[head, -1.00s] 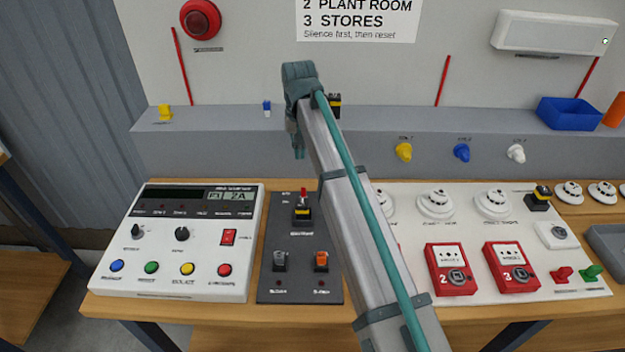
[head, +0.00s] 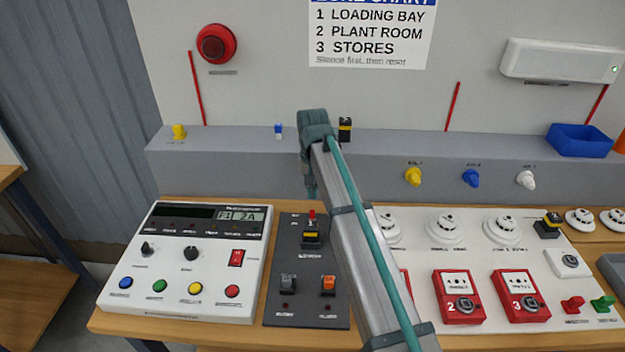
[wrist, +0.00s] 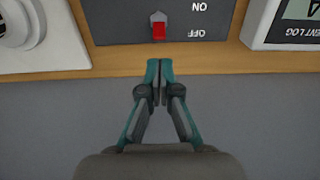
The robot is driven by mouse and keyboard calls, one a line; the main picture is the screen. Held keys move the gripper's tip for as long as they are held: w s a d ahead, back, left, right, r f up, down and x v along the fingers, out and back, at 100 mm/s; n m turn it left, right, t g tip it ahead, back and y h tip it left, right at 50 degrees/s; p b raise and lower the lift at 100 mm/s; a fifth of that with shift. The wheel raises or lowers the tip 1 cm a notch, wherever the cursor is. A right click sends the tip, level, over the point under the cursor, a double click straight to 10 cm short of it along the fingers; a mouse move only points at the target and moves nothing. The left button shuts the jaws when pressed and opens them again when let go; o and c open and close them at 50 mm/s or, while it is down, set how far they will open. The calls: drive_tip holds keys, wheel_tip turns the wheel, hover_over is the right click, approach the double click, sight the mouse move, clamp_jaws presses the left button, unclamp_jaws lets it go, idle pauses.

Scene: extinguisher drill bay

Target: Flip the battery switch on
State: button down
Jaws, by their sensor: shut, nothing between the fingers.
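A dark grey switch panel (head: 295,262) lies on the bench, left of my forearm in the head view. At its far edge stands a small switch with a red lever (head: 311,215). In the wrist view this red lever (wrist: 158,31) leans to the side marked OFF; ON is marked on the other side. The panel's small name labels are too small to read, so I cannot confirm which switch is the battery one. My gripper (wrist: 158,66) is shut and empty, its tips just short of the panel's edge. In the head view my gripper (head: 311,194) hangs just beyond the red lever.
A black-and-yellow part (head: 310,238), a grey switch (head: 288,283) and an orange switch (head: 328,285) are also on the panel. A white control panel (head: 190,262) is at left. Smoke detectors (head: 446,228) and red call points (head: 460,297) are at right. A grey ledge (head: 230,170) runs behind.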

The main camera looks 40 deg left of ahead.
sight(312, 214)
drive_tip(key=shift+f+p, duration=0.45)
drive_tip(key=shift+f, duration=1.85)
drive_tip(key=shift+s, duration=0.15)
drive_tip(key=shift+s+b, duration=0.1)
drive_tip(key=shift+b, duration=0.2)
drive_tip(key=shift+d+t+y, duration=0.15)
drive_tip(key=shift+t+y, duration=0.15)
